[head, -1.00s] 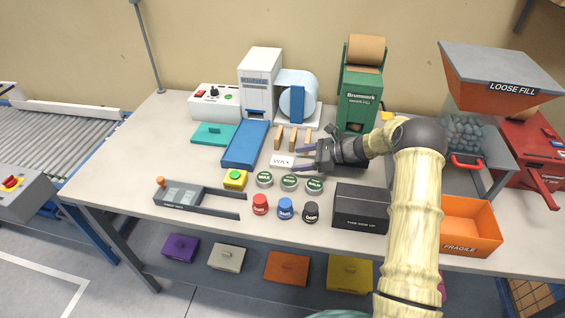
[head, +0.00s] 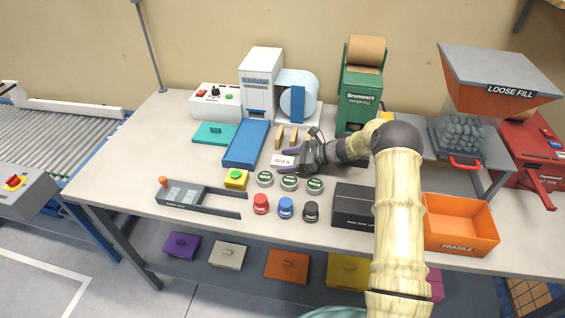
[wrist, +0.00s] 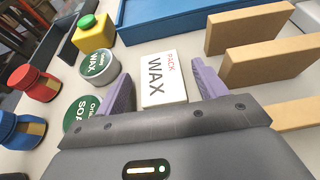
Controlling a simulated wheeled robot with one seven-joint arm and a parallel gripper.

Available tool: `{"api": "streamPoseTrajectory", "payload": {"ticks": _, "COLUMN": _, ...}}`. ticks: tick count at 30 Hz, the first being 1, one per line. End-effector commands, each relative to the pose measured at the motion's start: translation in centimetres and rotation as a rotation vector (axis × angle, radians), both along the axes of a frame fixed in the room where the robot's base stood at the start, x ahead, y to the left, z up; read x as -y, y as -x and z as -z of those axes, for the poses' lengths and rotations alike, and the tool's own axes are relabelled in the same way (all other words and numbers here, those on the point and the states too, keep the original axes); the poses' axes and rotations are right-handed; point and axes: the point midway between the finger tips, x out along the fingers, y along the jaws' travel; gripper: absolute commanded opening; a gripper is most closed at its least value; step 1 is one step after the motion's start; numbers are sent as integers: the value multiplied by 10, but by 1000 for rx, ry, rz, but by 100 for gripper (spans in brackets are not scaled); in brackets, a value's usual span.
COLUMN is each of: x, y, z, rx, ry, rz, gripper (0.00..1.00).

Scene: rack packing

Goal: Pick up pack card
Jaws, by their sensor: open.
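The pack card (head: 281,161) is a small white block marked "PACK WAX", lying on the bench left of my gripper's palm in the head view. In the wrist view the card (wrist: 160,90) lies ahead, its lettering facing up. My gripper (head: 289,161) is open and low over the bench. In the wrist view its two purple fingers (wrist: 163,70) stand on either side of the card, with gaps showing. The card's near edge is close to the palm. Whether the fingers touch the bench cannot be told.
Several upright tan dividers (wrist: 250,28) stand close to the right finger in the wrist view. A blue tray (head: 245,145) is to the left. A black box (head: 355,206) and an orange crate (head: 460,232) stand at the front right.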

Motion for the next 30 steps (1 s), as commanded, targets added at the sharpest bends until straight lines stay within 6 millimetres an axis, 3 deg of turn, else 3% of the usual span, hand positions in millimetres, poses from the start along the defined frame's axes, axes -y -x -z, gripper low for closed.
{"api": "streamPoseTrajectory", "payload": {"ticks": 1, "x": 0, "y": 0, "z": 0, "rx": 0, "ry": 0, "rz": -1, "gripper": 65}}
{"api": "streamPoseTrajectory", "payload": {"ticks": 6, "x": 0, "y": 0, "z": 0, "rx": 0, "ry": 0, "rz": -1, "gripper": 32}}
{"api": "streamPoseTrajectory", "payload": {"ticks": 8, "x": 0, "y": 0, "z": 0, "rx": 0, "ry": 0, "rz": 0, "gripper": 23}}
{"api": "streamPoseTrajectory", "payload": {"ticks": 20, "x": 1, "y": -1, "z": -11, "rx": 2, "ry": -1, "rz": 1, "gripper": 23}}
{"api": "streamPoseTrajectory", "payload": {"ticks": 30, "x": 0, "y": 0, "z": -73, "rx": 5, "ry": 0, "rz": 0, "gripper": 23}}
